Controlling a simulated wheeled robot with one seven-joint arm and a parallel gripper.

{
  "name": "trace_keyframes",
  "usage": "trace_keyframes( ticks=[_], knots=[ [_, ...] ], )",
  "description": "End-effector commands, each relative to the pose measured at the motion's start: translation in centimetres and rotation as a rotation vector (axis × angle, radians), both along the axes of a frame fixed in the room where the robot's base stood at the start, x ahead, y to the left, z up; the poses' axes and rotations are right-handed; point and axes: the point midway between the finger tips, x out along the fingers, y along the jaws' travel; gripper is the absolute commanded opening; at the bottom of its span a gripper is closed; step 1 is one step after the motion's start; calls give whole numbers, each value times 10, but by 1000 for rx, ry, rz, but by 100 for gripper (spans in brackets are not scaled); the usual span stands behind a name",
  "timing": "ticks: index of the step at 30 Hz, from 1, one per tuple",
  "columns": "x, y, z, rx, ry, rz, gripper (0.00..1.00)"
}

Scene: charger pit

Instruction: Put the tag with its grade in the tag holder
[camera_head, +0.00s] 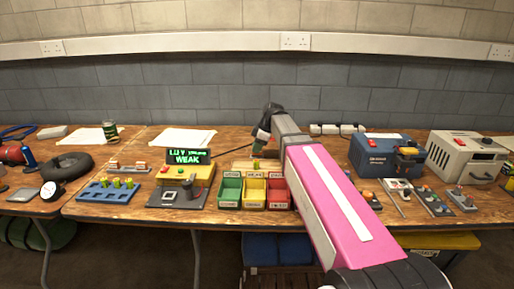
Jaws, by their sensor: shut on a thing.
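My gripper (257,148) points down behind the row of bins, at the end of my pink and grey arm. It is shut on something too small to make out. A small yellow-green thing (256,164) shows just below it; I cannot tell whether it is in the jaws. No tag can be told apart for certain. A tester display (187,156) shows green lettering ending in "WEAK".
Green (230,192), yellow (254,193) and red (278,193) bins stand at the table's front. Left are the yellow tester (200,175) and a blue tray (107,195) with several cells. Right are a blue box (373,160) and a beige unit (463,160).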

Motion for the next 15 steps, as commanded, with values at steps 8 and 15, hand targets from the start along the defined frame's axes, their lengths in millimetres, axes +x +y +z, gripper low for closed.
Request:
trace_keyframes(
  ticks=[8, 15],
  knots=[
    [0, 0, -2, 0, 0, 0, 0],
    [0, 0, -7, 0, 0, 0, 0]
  ],
)
